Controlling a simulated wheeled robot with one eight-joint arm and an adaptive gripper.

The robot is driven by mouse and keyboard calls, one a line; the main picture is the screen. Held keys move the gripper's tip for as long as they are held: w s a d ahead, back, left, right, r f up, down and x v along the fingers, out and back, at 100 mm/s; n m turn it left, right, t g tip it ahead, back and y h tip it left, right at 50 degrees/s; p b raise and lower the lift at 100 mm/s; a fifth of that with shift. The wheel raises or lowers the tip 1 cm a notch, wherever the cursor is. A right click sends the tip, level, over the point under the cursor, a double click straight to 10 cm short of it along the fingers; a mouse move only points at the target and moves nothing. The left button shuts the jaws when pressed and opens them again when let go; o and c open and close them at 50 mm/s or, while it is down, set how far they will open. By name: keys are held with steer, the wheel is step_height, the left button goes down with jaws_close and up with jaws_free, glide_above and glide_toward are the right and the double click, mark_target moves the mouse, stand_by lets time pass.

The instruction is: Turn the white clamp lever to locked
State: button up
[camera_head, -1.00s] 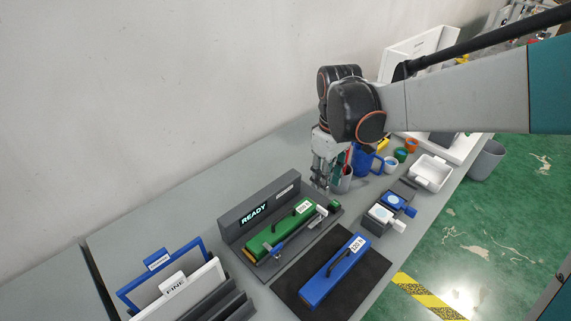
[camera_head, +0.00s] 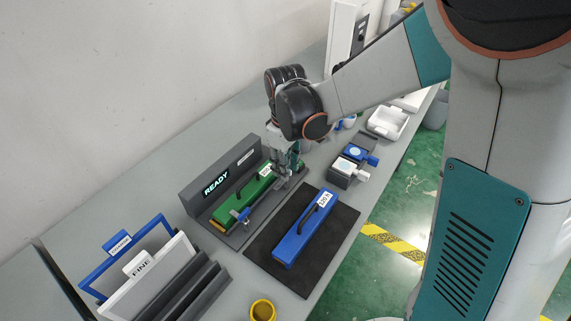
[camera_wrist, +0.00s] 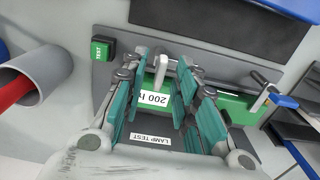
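The white clamp lever (camera_wrist: 160,68) shows in the wrist view between the finger pads, beside the "200 h" label; in the head view my gripper hides it. The green block (camera_head: 242,198) lies in a dark grey fixture (camera_head: 226,170) with a lit READY display. My gripper (camera_head: 285,168) is over the fixture's right end. In the wrist view its teal fingers (camera_wrist: 163,95) stand apart on either side of the lever. I cannot tell whether a pad touches it.
A blue block (camera_head: 298,238) lies on a black mat (camera_head: 328,245) in front. A green TEST button (camera_wrist: 102,50) is beside the fixture. A grey cup (camera_wrist: 38,72) with something red inside stands close by. Blue and white switches (camera_head: 353,160) are at right, framed panels (camera_head: 150,262) at left.

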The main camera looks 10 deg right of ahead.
jaws_close()
steer(key=shift+m, duration=0.4)
steer(key=m, duration=0.6)
steer(key=shift+m, duration=0.3)
steer(key=m, duration=1)
steer(key=shift+m, duration=0.4)
